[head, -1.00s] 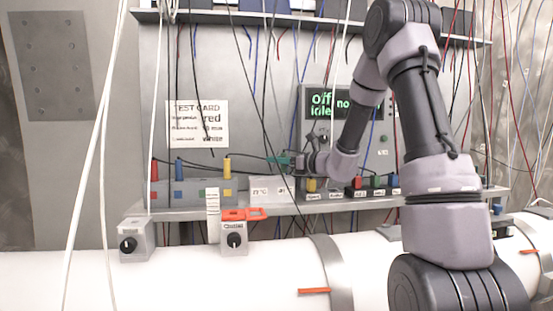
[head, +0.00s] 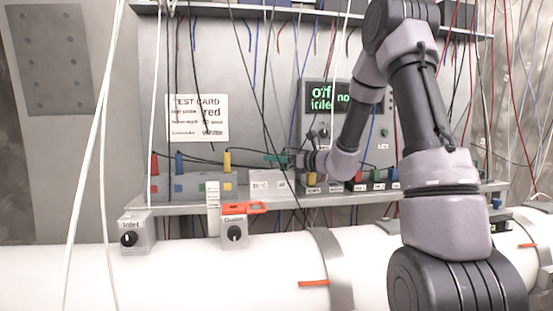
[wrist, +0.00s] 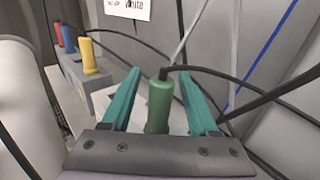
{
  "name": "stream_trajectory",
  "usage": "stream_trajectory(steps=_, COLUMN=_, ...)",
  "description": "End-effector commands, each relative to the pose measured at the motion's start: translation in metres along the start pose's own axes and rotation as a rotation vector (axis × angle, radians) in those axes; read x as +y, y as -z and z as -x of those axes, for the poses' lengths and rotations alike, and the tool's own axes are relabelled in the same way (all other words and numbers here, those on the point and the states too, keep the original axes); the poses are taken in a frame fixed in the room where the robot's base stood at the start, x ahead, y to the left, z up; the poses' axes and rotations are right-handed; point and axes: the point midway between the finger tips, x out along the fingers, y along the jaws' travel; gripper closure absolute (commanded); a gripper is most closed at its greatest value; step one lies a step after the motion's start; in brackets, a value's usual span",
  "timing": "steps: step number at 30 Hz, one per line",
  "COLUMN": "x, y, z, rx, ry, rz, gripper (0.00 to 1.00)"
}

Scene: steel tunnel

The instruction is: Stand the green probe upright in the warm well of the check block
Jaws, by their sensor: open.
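The green probe (wrist: 159,104) is seen in the wrist view, with a black cable leaving its top. It looks upright. My gripper (wrist: 160,82) is open, with one teal finger on each side of the probe; I cannot tell whether either touches it. The probe's lower end is hidden behind the gripper body. In the head view my gripper (head: 277,159) is just above the pale check block (head: 268,183), whose labels are too blurred to read. That block also shows partly under the probe in the wrist view (wrist: 181,122). Which well the probe is over or in cannot be seen.
A grey rack (head: 166,188) left of the block holds red (head: 154,164), blue (head: 179,164) and yellow (head: 227,161) probes. An instrument with a green display (head: 325,97) stands behind my arm. Thin cables hang around the shelf (head: 300,207). A white pipe (head: 220,275) runs below.

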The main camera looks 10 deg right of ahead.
Motion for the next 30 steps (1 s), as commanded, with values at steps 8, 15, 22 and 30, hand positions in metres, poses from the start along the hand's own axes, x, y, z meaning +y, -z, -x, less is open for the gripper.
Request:
stream_trajectory(steps=8, x=-0.002, y=0.0, z=0.038, rx=0.001, ry=0.005, rz=0.001, gripper=0.4)
stream_trajectory(steps=15, x=-0.001, y=0.0, z=0.085, rx=0.0, ry=0.004, rz=0.0, gripper=0.4)
stream_trajectory(steps=22, x=-0.001, y=0.0, z=0.106, rx=0.0, ry=0.002, rz=-0.001, gripper=0.4)
stream_trajectory(steps=30, x=0.0, y=0.0, z=0.108, rx=0.0, ry=0.001, rz=0.0, gripper=0.4)
